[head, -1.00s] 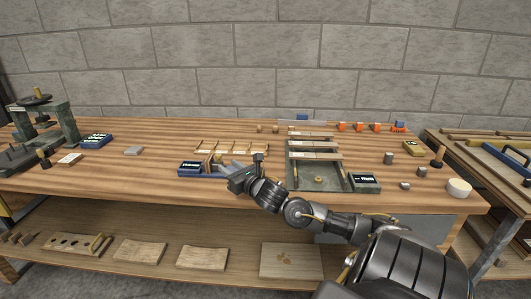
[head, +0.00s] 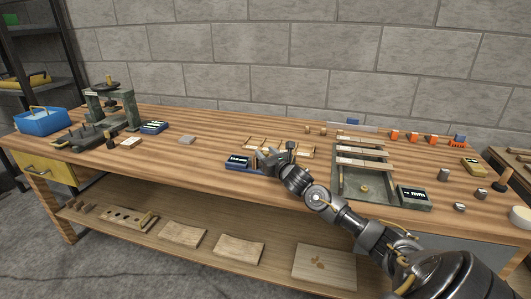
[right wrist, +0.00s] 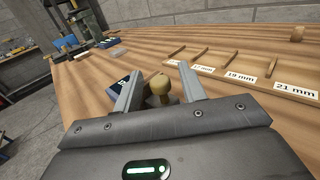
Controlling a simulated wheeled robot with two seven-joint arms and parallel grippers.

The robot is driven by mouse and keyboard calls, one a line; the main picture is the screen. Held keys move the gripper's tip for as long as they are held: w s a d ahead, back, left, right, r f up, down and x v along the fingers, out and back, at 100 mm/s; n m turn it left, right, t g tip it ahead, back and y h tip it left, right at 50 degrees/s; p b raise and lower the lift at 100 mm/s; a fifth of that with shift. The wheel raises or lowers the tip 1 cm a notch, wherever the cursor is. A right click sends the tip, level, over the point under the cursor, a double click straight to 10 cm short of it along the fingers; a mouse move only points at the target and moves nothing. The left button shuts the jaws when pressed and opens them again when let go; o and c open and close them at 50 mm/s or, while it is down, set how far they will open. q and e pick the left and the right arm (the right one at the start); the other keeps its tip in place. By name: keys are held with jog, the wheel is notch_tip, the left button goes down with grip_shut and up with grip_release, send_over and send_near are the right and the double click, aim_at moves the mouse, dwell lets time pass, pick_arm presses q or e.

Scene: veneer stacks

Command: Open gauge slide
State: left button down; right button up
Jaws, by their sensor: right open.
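The gauge is a small blue-based device with a dark lit display (head: 239,161), at the middle front of the bench in the head view. Its dark blue display part (right wrist: 122,83) also shows behind the left finger in the right wrist view. A round wooden knob (right wrist: 160,84) stands between the fingers of my right gripper (right wrist: 158,80). The fingers are open around it, with visible gaps. In the head view my right gripper (head: 268,158) is at the right end of the gauge and hides part of it. My left gripper is not in view.
A wooden rack with size labels (right wrist: 239,76) lies right of the fingers. A green-grey tray (head: 366,198) with a second display (head: 412,195) lies to the right. A dark press (head: 112,103) stands at the left. The bench between press and gauge is mostly clear.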

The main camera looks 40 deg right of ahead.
jog(key=shift+w, duration=0.3)
grip_shut()
